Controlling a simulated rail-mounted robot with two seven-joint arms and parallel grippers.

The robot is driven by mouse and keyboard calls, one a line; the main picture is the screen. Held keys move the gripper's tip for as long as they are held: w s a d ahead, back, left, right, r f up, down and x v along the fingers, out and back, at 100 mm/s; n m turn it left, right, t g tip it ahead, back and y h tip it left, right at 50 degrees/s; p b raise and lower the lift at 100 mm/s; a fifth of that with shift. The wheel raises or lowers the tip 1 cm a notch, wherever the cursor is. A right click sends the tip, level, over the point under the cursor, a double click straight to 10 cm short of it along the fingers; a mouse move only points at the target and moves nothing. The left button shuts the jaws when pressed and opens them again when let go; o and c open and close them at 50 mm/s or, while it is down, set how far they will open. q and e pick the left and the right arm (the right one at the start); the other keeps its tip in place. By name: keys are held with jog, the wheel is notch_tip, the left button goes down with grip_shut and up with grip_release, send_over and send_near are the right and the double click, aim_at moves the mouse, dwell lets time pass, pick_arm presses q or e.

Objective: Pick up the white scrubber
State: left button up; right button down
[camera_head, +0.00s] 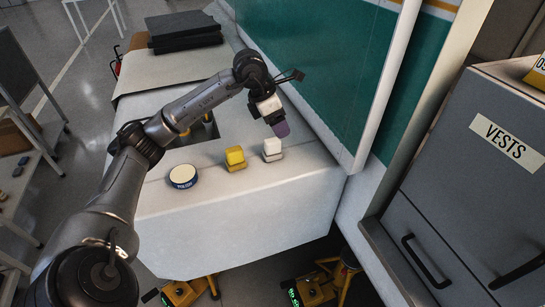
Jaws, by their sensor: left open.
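The white scrubber (272,147) is a small white block with a pale lower layer. It sits on the light work surface, at the right of a short row of items. A small gap seems to lie between tip and block; the exact height is hard to tell. The gripper is open, and no held object shows. My right gripper is out of view.
A yellow block (235,157) and a round polish tin (183,176) stand left of the scrubber on the white bench (240,215). A teal panel with a pale edge (390,75) rises close on the right. Grey drawers marked VESTS (470,170) stand farther right.

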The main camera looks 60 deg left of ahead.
aim_at(272, 140)
pick_arm(q)
jog(key=s+a+y, duration=0.2)
jog(key=a, duration=0.2)
jog(key=shift+n+g, duration=0.4)
jog(key=shift+n, duration=0.1)
jog(key=x, duration=0.7)
jog(key=shift+a+f+b, duration=0.1)
jog(key=shift+f+b, duration=0.05)
jog(key=shift+b, duration=0.25)
jog(key=shift+a+p+x, duration=0.2)
jog(key=shift+x, duration=1.1)
jog(key=shift+a+p+x, duration=0.15)
jog(key=shift+x, duration=1.15)
jog(key=shift+c, duration=0.3)
jog(key=c, duration=0.9)
jog(key=shift+c, duration=0.2)
